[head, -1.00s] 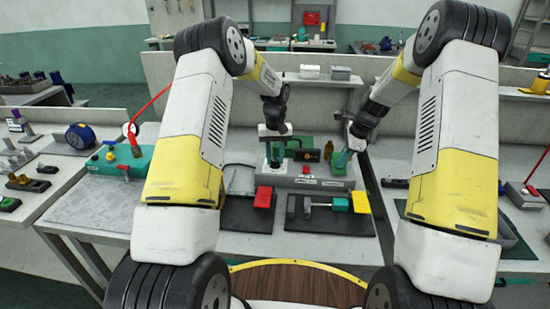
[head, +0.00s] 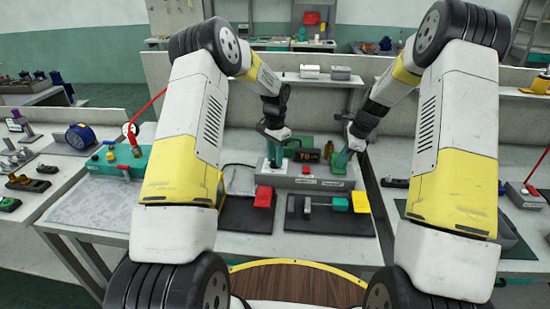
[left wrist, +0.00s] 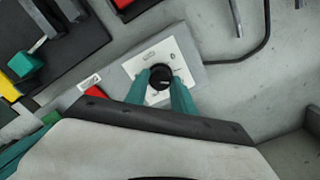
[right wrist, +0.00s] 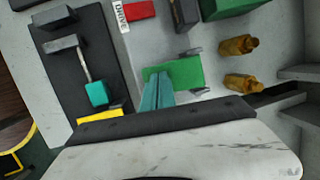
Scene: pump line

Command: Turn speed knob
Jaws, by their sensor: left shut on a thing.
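The speed knob (left wrist: 161,78) is a round black knob on a white plate (left wrist: 177,58) on the grey control box (head: 285,180). My left gripper (head: 274,160) points down at it. In the left wrist view my left gripper (left wrist: 165,80) has its teal fingers on both sides of the knob, shut on it. The small display (head: 307,156) behind the box shows orange digits that look like 70. My right gripper (head: 342,160) is at the box's right end. In the right wrist view its fingers (right wrist: 157,78) are together over a green block (right wrist: 188,73); I cannot tell whether they touch it.
A red block (head: 263,196) lies in front of the box on a black mat. Brown bottle-like fittings (right wrist: 240,45) stand near my right gripper. A cable (left wrist: 240,52) runs beside the box.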

